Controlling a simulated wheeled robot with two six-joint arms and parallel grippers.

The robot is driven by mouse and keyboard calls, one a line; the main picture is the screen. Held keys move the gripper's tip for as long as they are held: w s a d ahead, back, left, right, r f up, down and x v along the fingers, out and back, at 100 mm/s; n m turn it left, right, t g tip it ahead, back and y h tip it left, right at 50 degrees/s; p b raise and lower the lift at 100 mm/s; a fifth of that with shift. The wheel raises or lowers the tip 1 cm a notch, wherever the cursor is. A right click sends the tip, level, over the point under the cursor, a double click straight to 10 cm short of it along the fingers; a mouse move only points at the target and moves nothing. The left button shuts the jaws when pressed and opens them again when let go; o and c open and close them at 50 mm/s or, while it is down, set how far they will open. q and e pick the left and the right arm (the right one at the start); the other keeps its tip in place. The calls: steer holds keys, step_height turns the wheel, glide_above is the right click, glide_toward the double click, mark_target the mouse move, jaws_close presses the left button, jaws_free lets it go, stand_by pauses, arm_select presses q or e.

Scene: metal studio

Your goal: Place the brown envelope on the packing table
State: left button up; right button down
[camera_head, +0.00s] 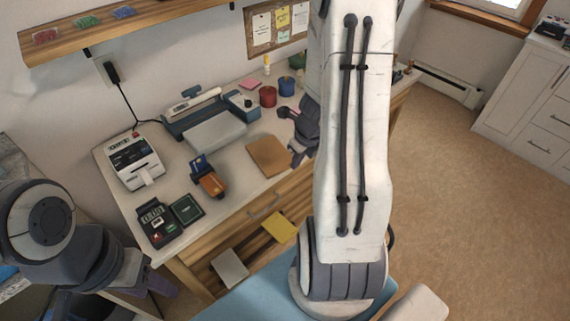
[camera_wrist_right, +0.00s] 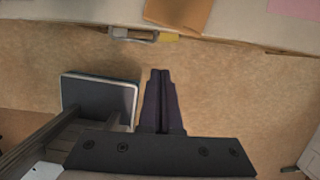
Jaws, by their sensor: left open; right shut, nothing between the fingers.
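The brown envelope (camera_head: 268,156) lies flat on the white-topped table (camera_head: 232,187), near its front edge. Part of it also shows at the top of the right wrist view (camera_wrist_right: 180,14). I cannot tell from the pictures whether this table is the packing table. My right gripper (camera_wrist_right: 161,75) is shut and empty, with the floor behind its fingers and the envelope beyond their tips. In the head view my right arm hides part of the table's right side. My left gripper (camera_head: 163,284) is open at the lower left, in front of the table, partly hidden by its own arm.
On the table are a receipt printer (camera_head: 136,160), a card terminal (camera_head: 157,223), a card holder (camera_head: 208,180), a paper trimmer (camera_head: 207,125) and a red pot (camera_head: 268,96). A yellow pad (camera_head: 279,227) and grey pad (camera_head: 230,268) are below its front edge. Floor at right is clear.

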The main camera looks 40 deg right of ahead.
mark_target(287, 169)
steer(key=shift+m, duration=0.5)
steer(key=w+f+b, duration=0.1)
steer(key=f, duration=0.2)
steer(key=w+f+b, duration=0.2)
steer(key=f, duration=0.1)
steer(key=w+d+f+b, duration=0.1)
steer(key=w+f, duration=0.1)
steer(key=f, duration=0.1)
steer(key=shift+w+f, duration=0.1)
steer(key=shift+f, duration=0.25)
arm_select(q)
step_height(287, 169, down, 4)
steer(key=shift+f, duration=0.1)
arm_select(e)
steer(key=shift+w+f, duration=0.15)
steer(key=shift+w, duration=0.2)
steer(key=shift+d, duration=0.1)
